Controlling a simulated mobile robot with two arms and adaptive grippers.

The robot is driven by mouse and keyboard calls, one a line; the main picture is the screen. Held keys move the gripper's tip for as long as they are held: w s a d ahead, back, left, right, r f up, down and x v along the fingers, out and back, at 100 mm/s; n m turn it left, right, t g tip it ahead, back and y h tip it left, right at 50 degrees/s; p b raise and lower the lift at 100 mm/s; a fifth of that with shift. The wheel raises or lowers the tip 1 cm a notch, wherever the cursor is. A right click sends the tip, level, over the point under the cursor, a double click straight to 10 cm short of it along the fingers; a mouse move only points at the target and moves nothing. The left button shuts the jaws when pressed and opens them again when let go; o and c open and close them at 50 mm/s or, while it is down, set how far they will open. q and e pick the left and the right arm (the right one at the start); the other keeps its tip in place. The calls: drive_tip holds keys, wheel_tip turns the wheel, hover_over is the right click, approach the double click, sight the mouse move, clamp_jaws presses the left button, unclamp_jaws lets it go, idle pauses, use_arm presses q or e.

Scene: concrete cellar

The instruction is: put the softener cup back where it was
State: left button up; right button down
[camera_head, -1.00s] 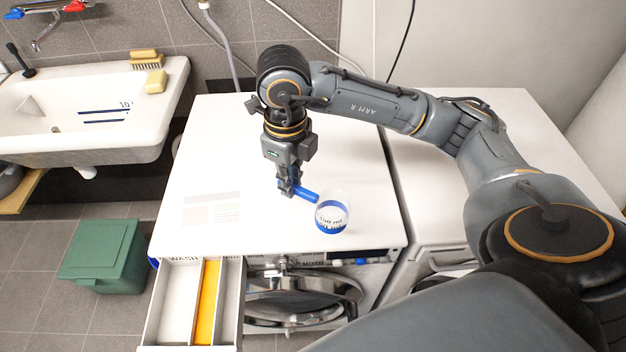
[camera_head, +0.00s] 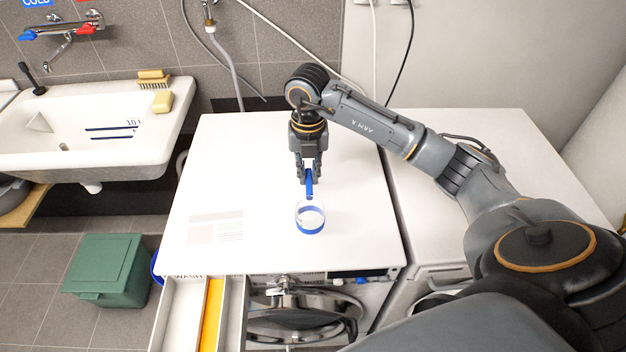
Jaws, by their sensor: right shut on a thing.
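The softener cup (camera_head: 309,219) is a clear cup with a blue band low on its wall and a blue handle (camera_head: 309,185). My right gripper (camera_head: 309,180) is shut on the blue handle, behind the cup, pointing down. The cup's inside looks pale. My left gripper is not in view.
The detergent drawer (camera_head: 182,312) is pulled out at the front left, with a yellow-orange strip (camera_head: 211,312). A printed sheet (camera_head: 216,227) lies left of the cup. A green bin (camera_head: 106,270) stands on the floor; a sink (camera_head: 90,130) is at left. The top around the cup is mostly clear.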

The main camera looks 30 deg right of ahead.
drive_tip(key=w+d+f+p, duration=0.1)
drive_tip(key=f, duration=0.1)
drive_tip(key=d+f, duration=0.1)
drive_tip(key=f, duration=0.2)
drive_tip(key=w+f+p, duration=0.1)
drive_tip(key=f, duration=0.1)
drive_tip(key=shift+w+d+f+p, duration=0.15)
drive_tip(key=shift+w+d+p, duration=0.2)
drive_tip(key=shift+d, duration=0.05)
drive_tip(key=shift+f, duration=0.7)
drive_tip(key=c, duration=1.4)
unclamp_jaws()
drive_tip(key=shift+o, duration=0.2)
